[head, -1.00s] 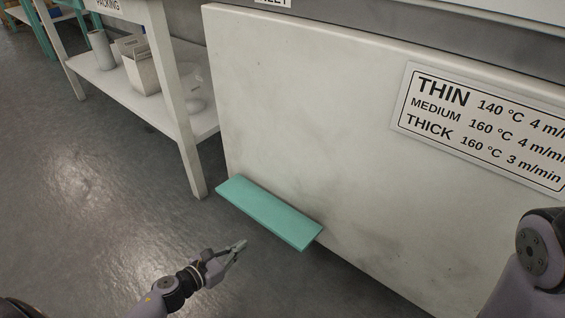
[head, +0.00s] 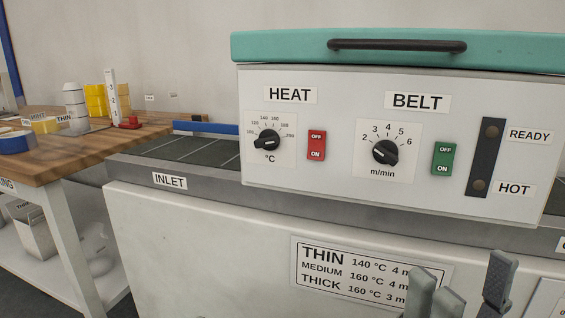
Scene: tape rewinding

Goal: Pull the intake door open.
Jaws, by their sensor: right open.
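No part labelled as an intake door shows in the head view, and I cannot tell which part it is. The machine has a teal lid (head: 290,48) with a black bar handle (head: 397,46), and the lid looks shut. The machine's inlet end carries an INLET label (head: 170,181) on its grey rim. My right gripper (head: 464,268) is at the bottom right, fingers up and apart, empty, in front of the machine's lower white front and below the control panel. It is well below the lid handle. My left gripper is not in view.
The control panel (head: 222,120) has a HEAT knob (head: 268,142), a BELT knob (head: 384,152), a red switch (head: 317,145) and a green switch (head: 443,160). A settings plate (head: 330,270) is beside my right gripper. A wooden-topped bench (head: 100,150) with several small items stands at left.

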